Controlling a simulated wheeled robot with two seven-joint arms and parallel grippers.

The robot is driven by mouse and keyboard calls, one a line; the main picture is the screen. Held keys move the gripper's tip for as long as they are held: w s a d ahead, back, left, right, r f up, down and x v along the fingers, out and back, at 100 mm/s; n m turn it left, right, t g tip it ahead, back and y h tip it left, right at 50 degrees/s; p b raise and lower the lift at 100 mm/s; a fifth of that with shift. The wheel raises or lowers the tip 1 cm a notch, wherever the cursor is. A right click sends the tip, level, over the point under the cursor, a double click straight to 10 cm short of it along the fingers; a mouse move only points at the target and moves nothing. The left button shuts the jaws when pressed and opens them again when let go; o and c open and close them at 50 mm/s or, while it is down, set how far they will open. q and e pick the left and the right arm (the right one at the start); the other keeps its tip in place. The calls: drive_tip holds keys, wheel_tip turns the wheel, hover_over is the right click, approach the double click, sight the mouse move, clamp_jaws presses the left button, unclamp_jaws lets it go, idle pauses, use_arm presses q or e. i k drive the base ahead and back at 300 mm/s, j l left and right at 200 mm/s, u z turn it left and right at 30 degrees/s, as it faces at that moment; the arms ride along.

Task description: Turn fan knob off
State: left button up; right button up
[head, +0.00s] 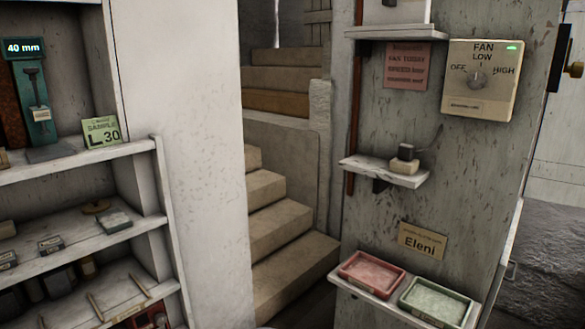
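The fan control box (462,96) is a cream panel on the grey wall at the upper right. It is marked FAN, with OFF at the left, LOW at the top and HIGH at the right. Its round grey knob (478,79) sits in the middle; its pointer appears to be toward LOW, but is small. A small green light (512,47) shows at the box's upper right corner. Neither of my grippers is in view.
Stairs (277,207) rise in the middle. Shelving (80,160) stands at the left.

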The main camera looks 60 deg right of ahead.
sight(477, 80)
drive_tip(key=z, duration=2.9)
drive_tip(key=k+l, duration=0.1)
drive_tip(key=l, duration=0.4)
